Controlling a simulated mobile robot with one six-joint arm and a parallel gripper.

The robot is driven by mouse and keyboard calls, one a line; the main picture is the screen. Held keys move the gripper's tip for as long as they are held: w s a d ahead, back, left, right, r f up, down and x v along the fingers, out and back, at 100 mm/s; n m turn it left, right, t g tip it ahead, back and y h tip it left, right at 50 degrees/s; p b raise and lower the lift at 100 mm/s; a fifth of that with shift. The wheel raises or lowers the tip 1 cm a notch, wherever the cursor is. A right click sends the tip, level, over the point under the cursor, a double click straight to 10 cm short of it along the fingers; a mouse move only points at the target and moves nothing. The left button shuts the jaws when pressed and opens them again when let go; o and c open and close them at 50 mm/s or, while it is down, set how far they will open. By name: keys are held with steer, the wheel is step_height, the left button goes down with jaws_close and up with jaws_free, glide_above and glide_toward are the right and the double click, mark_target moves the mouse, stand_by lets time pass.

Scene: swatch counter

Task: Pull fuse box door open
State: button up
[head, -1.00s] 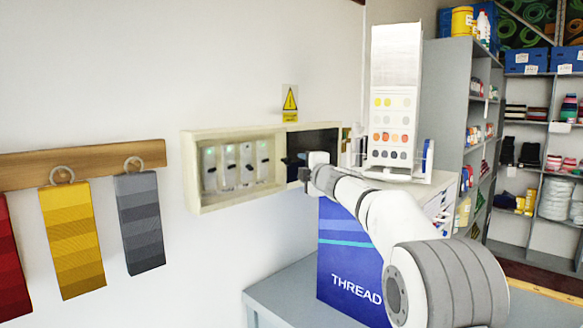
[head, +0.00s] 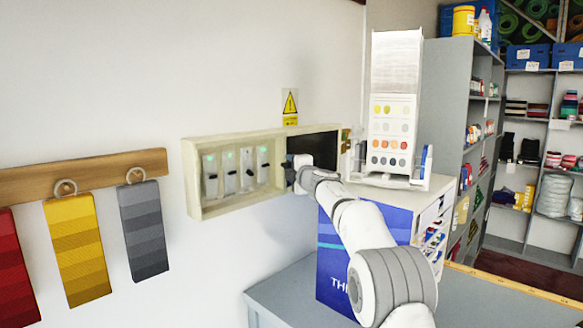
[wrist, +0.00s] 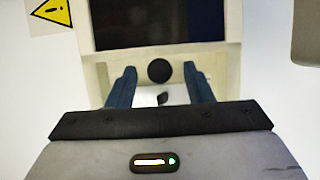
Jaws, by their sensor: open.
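The fuse box (head: 262,133) is a cream, shallow frame on the white wall. Its left part shows several breakers (head: 228,172) with green lights; its right part is a dark panel (head: 320,148), which also shows in the wrist view (wrist: 140,25). I cannot tell which part is the door or how far open it stands. A round black knob (wrist: 159,70) shows in the wrist view, with a small dark piece below it. My gripper (wrist: 158,74) is open, its two blue fingers on either side of the knob. In the head view my gripper (head: 292,170) is in front of the box's middle and hides part of it.
A yellow warning sign (head: 290,107) is above the box. Fabric swatches (head: 78,248) hang at the left. A blue and white thread cabinet (head: 338,235) with a colour-card stand (head: 394,110) is right of the box, close to my arm. The wall below the box is clear.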

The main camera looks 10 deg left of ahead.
steer(key=shift+c, duration=0.6)
jaws_close()
